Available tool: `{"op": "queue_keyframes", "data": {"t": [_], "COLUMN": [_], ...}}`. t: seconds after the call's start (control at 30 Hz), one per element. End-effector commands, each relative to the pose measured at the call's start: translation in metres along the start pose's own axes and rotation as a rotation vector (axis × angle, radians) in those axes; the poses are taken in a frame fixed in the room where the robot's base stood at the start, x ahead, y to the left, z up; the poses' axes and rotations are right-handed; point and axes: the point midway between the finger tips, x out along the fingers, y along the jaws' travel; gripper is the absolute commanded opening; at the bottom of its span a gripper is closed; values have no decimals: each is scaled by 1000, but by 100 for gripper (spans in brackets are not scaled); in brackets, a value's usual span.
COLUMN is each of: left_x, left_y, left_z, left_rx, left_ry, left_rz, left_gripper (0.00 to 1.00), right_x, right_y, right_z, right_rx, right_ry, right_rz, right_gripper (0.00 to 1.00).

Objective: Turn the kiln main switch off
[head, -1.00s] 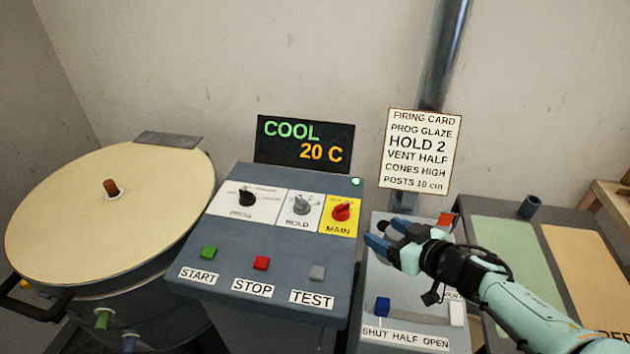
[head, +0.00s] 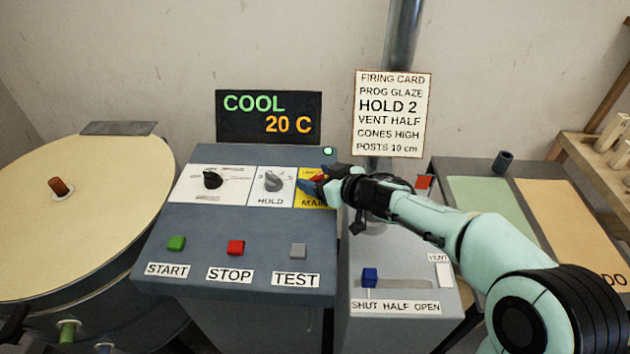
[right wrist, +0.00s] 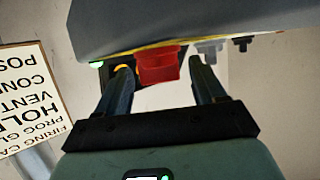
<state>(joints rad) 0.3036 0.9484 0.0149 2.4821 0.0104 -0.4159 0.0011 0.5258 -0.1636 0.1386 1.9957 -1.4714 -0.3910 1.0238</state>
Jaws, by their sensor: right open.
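The kiln main switch is a red knob (head: 318,179) on a yellow plate marked MAIN (head: 306,201), at the right end of the sloped control panel. My right gripper (head: 313,184) is at the knob and hides part of it in the head view. In the right wrist view, the red knob (right wrist: 158,66) lies between the tips of my open right gripper (right wrist: 164,82), with a gap showing at the fingers. Whether a finger touches it, I cannot tell. The knob's pointer and the plate's position marks are hidden.
The grey HOLD knob (head: 273,181) is just left of the main switch, with the black PROG knob (head: 212,180) beyond. START, STOP (head: 236,247) and TEST buttons sit below. The display (head: 268,117) reads COOL 20 C. A vent slider (head: 370,277) is at lower right.

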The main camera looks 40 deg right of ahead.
Motion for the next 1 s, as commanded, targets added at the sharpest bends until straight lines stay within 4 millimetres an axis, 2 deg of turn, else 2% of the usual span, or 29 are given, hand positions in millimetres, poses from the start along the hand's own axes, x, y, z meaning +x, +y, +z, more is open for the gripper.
{"op": "queue_keyframes", "data": {"t": [0.13,0.4,0.43,0.57,0.6,0.83,1.0], "left_x": [3,2,2,2,2,-1,-15], "left_y": [0,0,0,0,0,1,3], "left_z": [-2,-2,-2,-2,-2,0,6], "left_rx": [1,1,1,1,1,1,0], "left_ry": [5,6,6,6,5,2,-15], "left_rz": [1,2,2,2,2,1,-3], "left_gripper": [43,43,43,43,43,43,43], "right_x": [10,11,11,11,11,10,10], "right_y": [0,0,0,0,0,0,0], "right_z": [0,-1,-1,-1,-1,-1,-3], "right_rx": [1,1,1,1,1,-1,-15], "right_ry": [1,1,1,1,1,0,-1], "right_rz": [-1,0,0,0,-1,-10,-49], "right_gripper": [69,69,66,24,18,18,18]}}
